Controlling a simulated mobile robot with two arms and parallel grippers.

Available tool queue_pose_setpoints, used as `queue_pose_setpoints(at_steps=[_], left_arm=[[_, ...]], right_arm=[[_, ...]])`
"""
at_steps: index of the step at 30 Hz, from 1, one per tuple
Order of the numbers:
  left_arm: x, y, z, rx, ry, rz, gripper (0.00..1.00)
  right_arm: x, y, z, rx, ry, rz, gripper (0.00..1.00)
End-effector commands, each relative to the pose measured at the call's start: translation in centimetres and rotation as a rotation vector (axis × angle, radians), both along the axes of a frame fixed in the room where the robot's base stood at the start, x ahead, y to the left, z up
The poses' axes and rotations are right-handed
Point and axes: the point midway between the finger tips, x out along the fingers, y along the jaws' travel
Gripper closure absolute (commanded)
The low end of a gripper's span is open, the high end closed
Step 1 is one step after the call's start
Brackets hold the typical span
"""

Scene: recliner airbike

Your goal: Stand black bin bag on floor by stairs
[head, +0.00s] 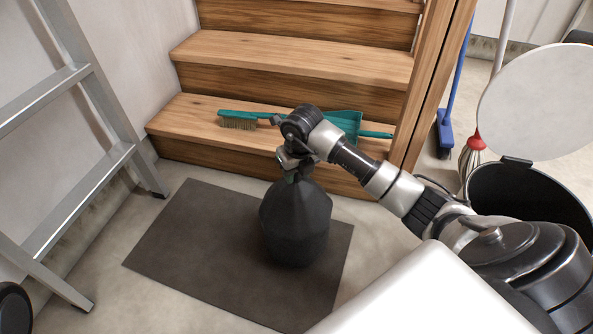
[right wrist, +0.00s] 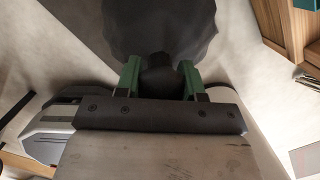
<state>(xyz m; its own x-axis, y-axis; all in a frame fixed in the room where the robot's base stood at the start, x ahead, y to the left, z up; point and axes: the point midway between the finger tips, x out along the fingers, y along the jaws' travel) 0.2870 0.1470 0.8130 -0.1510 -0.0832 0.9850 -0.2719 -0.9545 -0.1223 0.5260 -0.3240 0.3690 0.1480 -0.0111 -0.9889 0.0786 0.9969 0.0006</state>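The black bin bag (head: 295,225) hangs or stands upright over the dark grey mat in front of the wooden stairs (head: 290,58). I cannot tell whether its base touches the mat. My right gripper (head: 294,172) is above it, at its gathered neck. In the right wrist view the green fingers of my right gripper (right wrist: 158,78) sit on either side of the neck, closed on it, with the bag (right wrist: 160,30) beyond. My left gripper is not in view.
The dark mat (head: 190,245) lies flat before the stairs. A metal ladder (head: 85,185) stands at left. A teal brush (head: 238,119) and dustpan (head: 347,122) lie on the bottom step. A black bin (head: 525,190) with a pale round lid (head: 540,100), a blue broom (head: 445,130) and a mop (head: 472,150) are at right.

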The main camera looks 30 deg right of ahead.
Motion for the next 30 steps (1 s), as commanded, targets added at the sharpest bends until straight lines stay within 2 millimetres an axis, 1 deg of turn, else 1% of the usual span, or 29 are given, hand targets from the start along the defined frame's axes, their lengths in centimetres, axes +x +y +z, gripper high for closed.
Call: queue_pose_setpoints(at_steps=[1,3,5,13,16,17,20,27,30], left_arm=[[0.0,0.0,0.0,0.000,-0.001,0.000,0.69],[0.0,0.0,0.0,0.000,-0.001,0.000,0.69],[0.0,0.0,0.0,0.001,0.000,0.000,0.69],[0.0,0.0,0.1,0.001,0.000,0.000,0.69],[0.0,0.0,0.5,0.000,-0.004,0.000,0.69],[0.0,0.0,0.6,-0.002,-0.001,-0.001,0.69],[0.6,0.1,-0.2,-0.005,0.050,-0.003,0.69],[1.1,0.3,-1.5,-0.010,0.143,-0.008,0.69],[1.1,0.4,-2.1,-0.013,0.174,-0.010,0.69]], right_arm=[[0.0,0.0,0.0,0.000,0.000,0.000,0.56],[0.0,0.0,0.0,0.000,0.001,0.000,0.45],[0.0,0.0,0.0,0.000,0.001,0.000,0.36],[0.0,0.0,0.1,0.000,0.001,0.000,0.36],[-0.1,0.0,0.8,-0.001,0.000,0.000,0.36],[-0.1,0.0,1.2,-0.002,0.000,0.000,0.36],[-0.3,0.0,2.9,-0.001,-0.001,0.001,0.36],[-1.1,0.0,8.1,-0.002,-0.001,0.000,0.36],[-1.3,0.1,9.8,-0.002,-0.001,0.002,0.36]])
